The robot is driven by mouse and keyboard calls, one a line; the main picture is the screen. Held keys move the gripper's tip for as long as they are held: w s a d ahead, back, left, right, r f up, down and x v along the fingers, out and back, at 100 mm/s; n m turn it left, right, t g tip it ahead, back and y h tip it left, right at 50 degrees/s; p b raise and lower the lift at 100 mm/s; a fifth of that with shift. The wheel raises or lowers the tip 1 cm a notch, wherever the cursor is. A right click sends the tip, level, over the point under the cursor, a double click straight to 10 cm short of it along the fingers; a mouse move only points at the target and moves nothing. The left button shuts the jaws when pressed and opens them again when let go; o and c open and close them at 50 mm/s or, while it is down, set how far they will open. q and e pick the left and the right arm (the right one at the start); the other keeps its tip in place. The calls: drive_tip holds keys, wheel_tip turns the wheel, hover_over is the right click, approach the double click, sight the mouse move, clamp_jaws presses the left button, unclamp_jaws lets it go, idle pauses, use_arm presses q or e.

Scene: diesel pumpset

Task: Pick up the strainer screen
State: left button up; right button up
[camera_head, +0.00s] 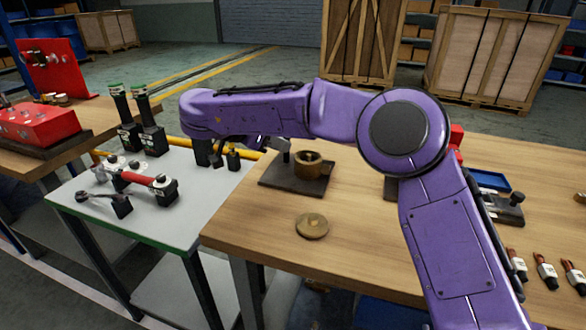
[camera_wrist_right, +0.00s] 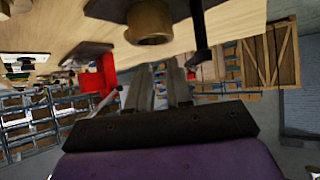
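A brass cup-shaped body (camera_head: 308,165) stands on a dark plate (camera_head: 297,188) on the wooden bench, with a short dark post beside it. A flat round brass disc (camera_head: 312,226) lies on the bench in front. I cannot tell which piece is the strainer screen; no mesh is clear. My right gripper (camera_head: 268,144) is just left of the post and the brass cup, under my purple forearm. In the right wrist view its fingers (camera_wrist_right: 170,70) are apart with nothing between them, and the brass cup (camera_wrist_right: 150,22) shows upside down. My left gripper is out of view.
A grey-topped table (camera_head: 150,215) at left holds black tools and a red-handled piece. A blue tray (camera_head: 487,180) and several red-handled tools are at the right, partly behind my arm. The bench front, left of the disc, is clear. Wooden crates (camera_head: 490,60) stand behind.

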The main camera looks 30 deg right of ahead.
sight(308, 155)
drive_tip(key=d, duration=0.1)
drive_tip(key=s+d+f, duration=0.1)
drive_tip(key=s+d, duration=0.1)
drive_tip(key=d, duration=0.1)
drive_tip(key=shift+s+d+f, duration=0.1)
drive_tip(key=shift+f, duration=0.3)
drive_tip(key=w+d+f, duration=0.2)
drive_tip(key=f, duration=0.1)
drive_tip(key=shift+d+b, duration=0.1)
drive_tip(key=shift+b, duration=0.25)
drive_tip(key=shift+s+d+f, duration=0.1)
drive_tip(key=shift+d+f, duration=0.1)
drive_tip(key=shift+d, duration=0.45)
drive_tip(key=shift+a, duration=0.1)
clamp_jaws()
